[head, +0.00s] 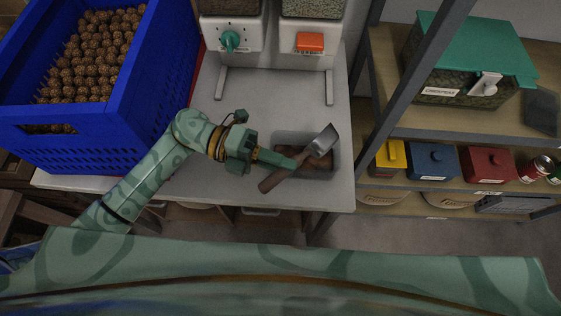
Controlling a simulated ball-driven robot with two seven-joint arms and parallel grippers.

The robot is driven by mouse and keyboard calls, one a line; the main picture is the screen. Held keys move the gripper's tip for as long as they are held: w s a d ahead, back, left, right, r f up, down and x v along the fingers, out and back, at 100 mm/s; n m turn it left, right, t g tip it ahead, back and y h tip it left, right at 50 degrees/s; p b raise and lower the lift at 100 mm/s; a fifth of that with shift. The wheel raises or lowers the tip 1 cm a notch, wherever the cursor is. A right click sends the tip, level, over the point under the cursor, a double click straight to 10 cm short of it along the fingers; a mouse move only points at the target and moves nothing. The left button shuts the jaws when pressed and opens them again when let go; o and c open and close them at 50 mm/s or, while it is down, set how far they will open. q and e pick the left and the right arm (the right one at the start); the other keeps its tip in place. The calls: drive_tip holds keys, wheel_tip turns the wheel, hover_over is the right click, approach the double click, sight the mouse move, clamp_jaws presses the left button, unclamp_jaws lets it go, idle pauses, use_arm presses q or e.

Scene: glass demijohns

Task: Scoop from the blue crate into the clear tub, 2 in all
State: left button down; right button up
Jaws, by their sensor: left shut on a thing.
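The blue crate (160,100) stands at the left of the bench, filled with brown, spiky round items (95,60). The clear tub (290,138) sits near the front right of the bench, and brown contents show inside it. My left gripper (290,162) is shut on a scoop, which has a brown handle (269,183) and a grey metal head (325,139). The scoop is held over the tub, its head toward the back right; no load shows on the head. The gripper and scoop hide part of the tub. My right gripper is not in view.
Two dispensers, one with a green knob (230,41) and one with an orange flap (310,42), stand behind the tub. A shelf on the right holds a green-lidded bin (470,60) and blue (432,161) and red (489,164) boxes.

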use_arm(q)
drive_tip(key=shift+f+n+g+h+b, duration=0.1)
drive_tip(key=shift+n+g+h+b, duration=0.3)
drive_tip(key=shift+h+b, duration=0.8)
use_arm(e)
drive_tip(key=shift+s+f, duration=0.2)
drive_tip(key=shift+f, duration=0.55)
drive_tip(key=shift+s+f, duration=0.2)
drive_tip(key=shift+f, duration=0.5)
use_arm(q)
drive_tip(key=r+m+t+y+p, duration=0.1)
drive_tip(key=y+p, duration=0.3)
drive_tip(key=p, duration=0.8)
drive_tip(key=r+m+t+y+p, duration=0.2)
drive_tip(key=t+y+p, duration=0.2)
drive_tip(key=p, duration=0.8)
drive_tip(key=r+m+t+y+p, duration=0.1)
drive_tip(key=y+p, duration=0.5)
drive_tip(key=p, duration=0.6)
drive_tip(key=shift+w+a+r+t+p, duration=0.2)
drive_tip(key=shift+a+t+p, duration=0.15)
drive_tip(key=shift+t, duration=0.55)
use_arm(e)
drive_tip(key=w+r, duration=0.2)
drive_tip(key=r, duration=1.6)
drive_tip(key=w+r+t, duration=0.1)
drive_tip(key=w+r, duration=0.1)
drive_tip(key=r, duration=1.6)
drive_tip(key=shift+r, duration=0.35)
